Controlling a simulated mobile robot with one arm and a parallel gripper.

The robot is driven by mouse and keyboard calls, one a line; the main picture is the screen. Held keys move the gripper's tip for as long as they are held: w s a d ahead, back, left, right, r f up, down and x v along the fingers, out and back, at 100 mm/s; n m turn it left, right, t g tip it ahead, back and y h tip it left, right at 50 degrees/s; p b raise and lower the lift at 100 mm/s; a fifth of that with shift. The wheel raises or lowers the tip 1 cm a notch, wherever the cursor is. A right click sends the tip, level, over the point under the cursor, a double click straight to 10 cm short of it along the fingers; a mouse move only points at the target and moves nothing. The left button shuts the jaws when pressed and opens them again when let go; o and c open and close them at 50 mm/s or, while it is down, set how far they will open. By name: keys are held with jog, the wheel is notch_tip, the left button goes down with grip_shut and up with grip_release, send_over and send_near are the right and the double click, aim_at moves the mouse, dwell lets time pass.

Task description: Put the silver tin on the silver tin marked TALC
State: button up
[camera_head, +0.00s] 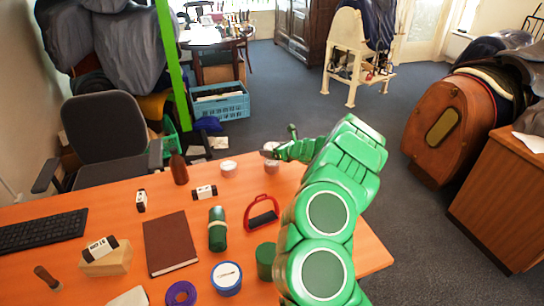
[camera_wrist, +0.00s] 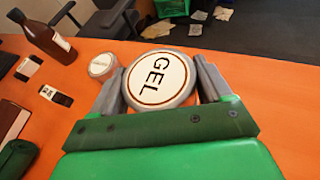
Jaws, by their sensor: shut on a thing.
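My gripper (camera_head: 272,152) is shut on a silver tin (camera_wrist: 158,78) with a round white lid label reading GEL. The fingers press it from both sides in the wrist view. In the head view it is partly hidden by my gripper near the table's far edge, and I cannot tell whether it touches the table. A second silver tin (camera_head: 228,168) with a white lid stands upright on the table, just left of the held tin. It also shows in the wrist view (camera_wrist: 103,65), apart from my gripper; its lettering is too small to read.
A brown bottle (camera_head: 179,168) and a black-and-white box (camera_head: 204,192) stand left of the tins. A red stirrup (camera_head: 262,214), dark green cylinder (camera_head: 217,230), brown book (camera_head: 170,243) and blue tin (camera_head: 226,278) are nearer. Bare orange table (camera_head: 238,190) lies between.

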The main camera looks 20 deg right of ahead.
jog(key=shift+w+f, duration=0.1)
jog(key=shift+f, duration=1.5)
jog(key=o, duration=1.1)
jog(key=shift+f, duration=0.1)
